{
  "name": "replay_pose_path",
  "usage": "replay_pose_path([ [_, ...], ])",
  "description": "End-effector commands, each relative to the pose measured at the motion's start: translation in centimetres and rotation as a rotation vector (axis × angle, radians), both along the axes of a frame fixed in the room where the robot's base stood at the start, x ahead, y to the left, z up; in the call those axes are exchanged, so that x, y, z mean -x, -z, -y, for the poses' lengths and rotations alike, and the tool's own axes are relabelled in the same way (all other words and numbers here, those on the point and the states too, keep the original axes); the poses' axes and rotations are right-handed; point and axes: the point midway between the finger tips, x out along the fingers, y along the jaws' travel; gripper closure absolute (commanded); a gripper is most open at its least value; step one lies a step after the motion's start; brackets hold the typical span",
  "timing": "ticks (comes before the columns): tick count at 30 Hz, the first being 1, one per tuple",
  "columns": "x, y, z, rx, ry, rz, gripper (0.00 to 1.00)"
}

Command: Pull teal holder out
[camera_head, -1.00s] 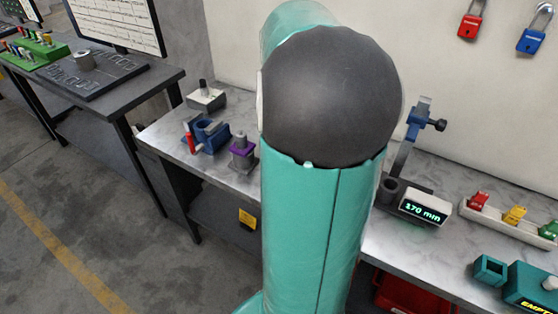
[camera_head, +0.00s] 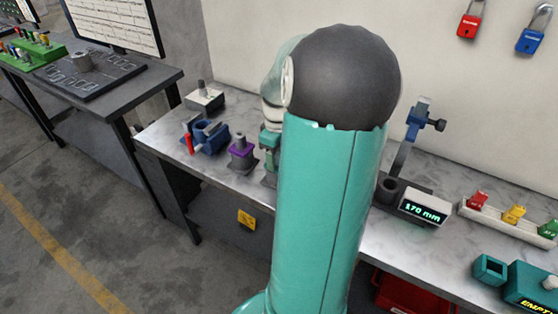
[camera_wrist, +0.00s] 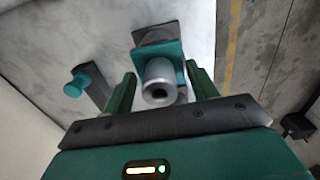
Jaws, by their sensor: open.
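In the wrist view, the teal holder (camera_wrist: 165,52) is a blocky piece on a dark base, with a grey barrel (camera_wrist: 158,83) with a dark bore standing in it. My gripper (camera_wrist: 161,76) is open, its dark green fingers left and right of the barrel and holder. I cannot tell whether they touch. A teal knob (camera_wrist: 76,83) on a dark bar lies to the left. In the head view, a teal part (camera_head: 269,140) shows just left of my arm, and most of that spot is hidden. A purple holder (camera_head: 241,155) with a grey barrel stands beside it.
A blue fixture with a red handle (camera_head: 207,136) and a white box (camera_head: 204,97) are on the bench's left. A "170 mm" display (camera_head: 424,207), a blue clamp stand (camera_head: 415,125) and a teal "EMPTY" box (camera_head: 532,286) are on the right.

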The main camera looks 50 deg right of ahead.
Motion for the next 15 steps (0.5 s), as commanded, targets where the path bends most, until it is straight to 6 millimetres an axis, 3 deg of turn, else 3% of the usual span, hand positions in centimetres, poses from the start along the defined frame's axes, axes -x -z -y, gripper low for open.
replay_pose_path([
  [9, 0.00, 0.23, 0.02, 0.001, 0.000, 0.000, 0.42],
  [14, 0.00, 0.22, 0.03, 0.001, 0.000, 0.000, 0.73],
  [15, -0.04, 0.14, 0.06, 0.003, 0.000, 0.001, 0.75],
])
